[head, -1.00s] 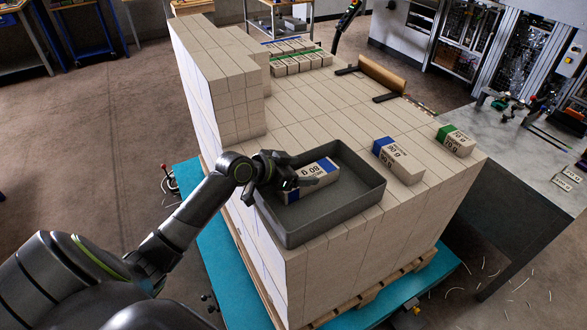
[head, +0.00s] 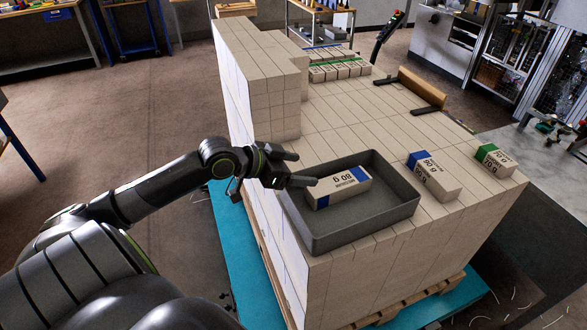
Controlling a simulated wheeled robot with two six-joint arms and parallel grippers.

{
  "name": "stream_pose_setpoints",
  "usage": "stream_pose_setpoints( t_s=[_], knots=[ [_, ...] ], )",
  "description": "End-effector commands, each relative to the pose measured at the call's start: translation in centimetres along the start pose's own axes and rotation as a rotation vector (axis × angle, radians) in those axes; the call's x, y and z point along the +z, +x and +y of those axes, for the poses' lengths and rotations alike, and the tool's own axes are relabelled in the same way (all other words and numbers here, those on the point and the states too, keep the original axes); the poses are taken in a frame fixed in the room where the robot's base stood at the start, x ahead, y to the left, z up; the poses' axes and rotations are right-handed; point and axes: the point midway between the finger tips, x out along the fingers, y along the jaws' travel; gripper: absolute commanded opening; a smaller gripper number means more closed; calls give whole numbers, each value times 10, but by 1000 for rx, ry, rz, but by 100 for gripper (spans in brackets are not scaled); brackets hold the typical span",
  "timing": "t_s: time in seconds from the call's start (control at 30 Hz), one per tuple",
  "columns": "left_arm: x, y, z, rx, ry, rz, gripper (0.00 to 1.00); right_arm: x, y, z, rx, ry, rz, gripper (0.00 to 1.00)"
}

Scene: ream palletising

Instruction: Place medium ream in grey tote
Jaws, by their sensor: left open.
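A white ream with blue ends marked 80 g (head: 340,187) lies flat in the grey tote (head: 350,237), toward its left and back side. The tote sits on top of the pallet stack at its near edge. My left gripper (head: 301,169) is open and empty at the left rim of the tote, just left of the ream and apart from it. My right gripper does not show.
A blue-ended ream (head: 436,178) and a smaller green-ended ream (head: 496,161) lie on the stack (head: 365,131) right of the tote. A taller block of reams (head: 255,85) rises behind my left gripper.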

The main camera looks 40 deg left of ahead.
Motion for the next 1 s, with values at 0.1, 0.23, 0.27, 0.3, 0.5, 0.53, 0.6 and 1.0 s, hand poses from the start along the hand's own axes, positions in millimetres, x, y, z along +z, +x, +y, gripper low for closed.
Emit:
stream_pose_setpoints(
  t_s=[0.1,0.23,0.27,0.3,0.5,0.53,0.6,1.0],
  knots=[
    [0,-7,0,1,1,-2,75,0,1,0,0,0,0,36],
    [0,-10,1,2,0,-1,75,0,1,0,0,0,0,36],
    [0,-11,1,2,-1,-1,75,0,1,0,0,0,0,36],
    [0,-11,1,3,-1,-1,75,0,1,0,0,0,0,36],
    [0,-11,1,3,-2,0,75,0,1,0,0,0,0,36],
    [0,-11,1,3,-1,0,75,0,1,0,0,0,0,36],
    [0,-11,1,3,-1,0,75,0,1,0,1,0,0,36],
    [0,-11,1,2,-1,0,75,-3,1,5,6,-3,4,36]
  ],
)
